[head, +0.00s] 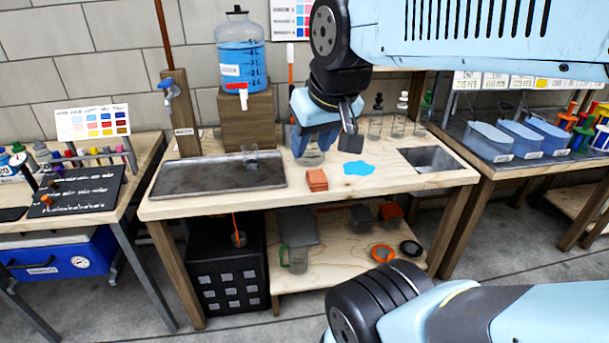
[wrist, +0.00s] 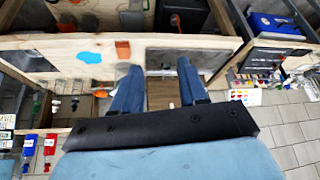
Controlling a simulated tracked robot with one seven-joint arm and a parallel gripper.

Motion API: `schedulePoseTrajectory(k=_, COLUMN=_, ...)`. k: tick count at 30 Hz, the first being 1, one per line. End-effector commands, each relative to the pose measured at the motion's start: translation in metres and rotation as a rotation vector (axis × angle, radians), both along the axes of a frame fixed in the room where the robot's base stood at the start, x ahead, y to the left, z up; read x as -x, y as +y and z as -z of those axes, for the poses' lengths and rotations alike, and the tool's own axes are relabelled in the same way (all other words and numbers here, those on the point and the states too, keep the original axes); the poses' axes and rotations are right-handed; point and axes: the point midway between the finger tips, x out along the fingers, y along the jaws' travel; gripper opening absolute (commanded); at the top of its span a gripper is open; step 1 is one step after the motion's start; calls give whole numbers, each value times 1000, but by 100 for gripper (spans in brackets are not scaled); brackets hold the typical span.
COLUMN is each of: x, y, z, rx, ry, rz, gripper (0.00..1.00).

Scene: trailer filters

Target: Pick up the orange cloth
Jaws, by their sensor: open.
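The orange cloth (head: 317,180) looks like a small folded block lying on the wooden bench top (head: 400,180), near its front edge, right of the grey metal tray (head: 218,178). The cloth also shows in the wrist view (wrist: 123,49), beyond the left fingertip. My gripper (head: 325,150) hangs over the back part of the bench, above and behind the cloth. In the wrist view its two blue fingers (wrist: 158,70) are spread apart with nothing between them.
A blue puddle-like patch (head: 359,168) lies right of the cloth. A clear jar (head: 310,155) stands partly hidden behind my gripper. A blue water jug (head: 241,62) on a wooden block (head: 247,120) and several glass cylinders stand at the back. A sink (head: 432,160) is at right.

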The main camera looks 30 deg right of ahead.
Motion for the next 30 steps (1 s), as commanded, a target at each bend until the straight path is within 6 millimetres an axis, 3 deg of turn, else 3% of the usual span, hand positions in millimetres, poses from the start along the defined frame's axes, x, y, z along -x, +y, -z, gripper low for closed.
schedulePoseTrajectory(k=7, x=-18, y=-5, z=4, rx=14, ry=2, rz=21, gripper=66)
schedulePoseTrajectory(k=10, x=-42, y=1, z=11, rx=29, ry=1, rz=43, gripper=76)
schedulePoseTrajectory(k=16, x=-97, y=-23, z=35, rx=59, ry=-4, rz=95, gripper=94)
schedulePoseTrajectory(k=23, x=-154, y=-58, z=72, rx=77, ry=-13, rz=145, gripper=94)
schedulePoseTrajectory(k=30, x=-204, y=-100, z=123, rx=71, ry=-26, rz=191, gripper=94)
